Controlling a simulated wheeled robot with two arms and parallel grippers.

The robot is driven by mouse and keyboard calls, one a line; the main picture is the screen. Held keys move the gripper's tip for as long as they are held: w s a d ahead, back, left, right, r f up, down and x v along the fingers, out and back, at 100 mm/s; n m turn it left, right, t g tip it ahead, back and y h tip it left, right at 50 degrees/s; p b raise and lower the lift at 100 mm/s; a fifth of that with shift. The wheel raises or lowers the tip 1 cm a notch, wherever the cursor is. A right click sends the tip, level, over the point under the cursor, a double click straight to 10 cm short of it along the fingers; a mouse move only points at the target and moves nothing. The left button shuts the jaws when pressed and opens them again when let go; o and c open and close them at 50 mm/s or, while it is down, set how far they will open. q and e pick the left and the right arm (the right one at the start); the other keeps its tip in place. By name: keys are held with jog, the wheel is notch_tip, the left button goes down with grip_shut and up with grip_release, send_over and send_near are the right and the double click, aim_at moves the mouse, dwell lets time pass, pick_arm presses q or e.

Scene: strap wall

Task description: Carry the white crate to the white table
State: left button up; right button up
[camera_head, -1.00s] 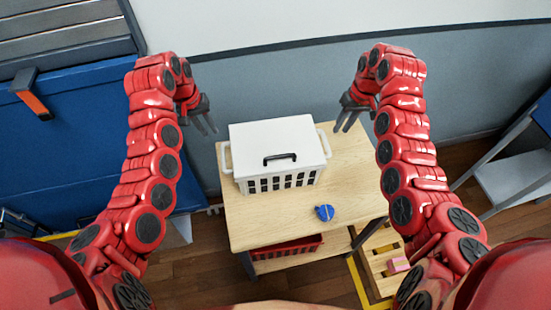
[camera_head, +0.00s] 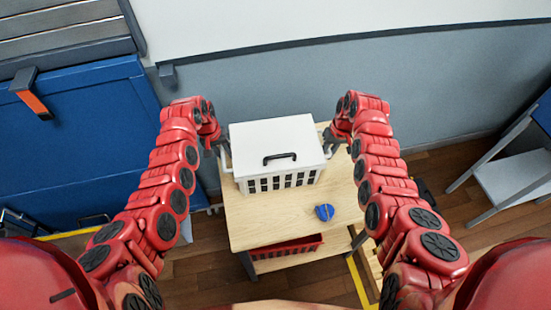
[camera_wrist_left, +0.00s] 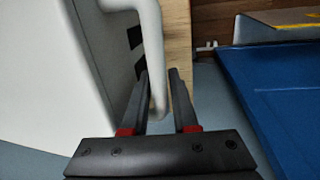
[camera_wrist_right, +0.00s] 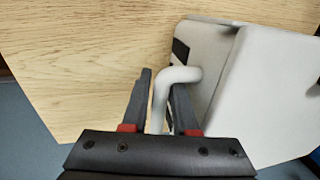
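The white crate (camera_head: 285,140) stands on a light wooden table (camera_head: 265,220), with a closed lid, a black lid handle and a white bar handle at each side. My left gripper (camera_head: 222,150) is at the crate's left side. In the left wrist view, its open fingers (camera_wrist_left: 160,90) straddle the white side handle (camera_wrist_left: 152,40), with gaps showing. My right gripper (camera_head: 328,143) is at the right side, partly hidden by its arm. In the right wrist view, its fingers (camera_wrist_right: 162,95) are apart around the other handle (camera_wrist_right: 160,92). I cannot identify a white table for certain.
A blue object (camera_head: 324,212) lies on the wooden table in front of the crate. A red basket (camera_head: 285,248) is on the shelf below. A blue cabinet (camera_head: 75,140) stands at left. A pale surface on grey legs (camera_head: 515,175) is at right. A wall is behind.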

pick_arm(q)
jog(key=shift+d+f, duration=0.1)
jog(key=shift+f, duration=0.5)
pick_arm(e)
jog(key=shift+a+f, duration=0.15)
jog(key=shift+f, duration=0.4)
pick_arm(q)
grip_shut()
pick_arm(e)
grip_shut()
dwell(0.4)
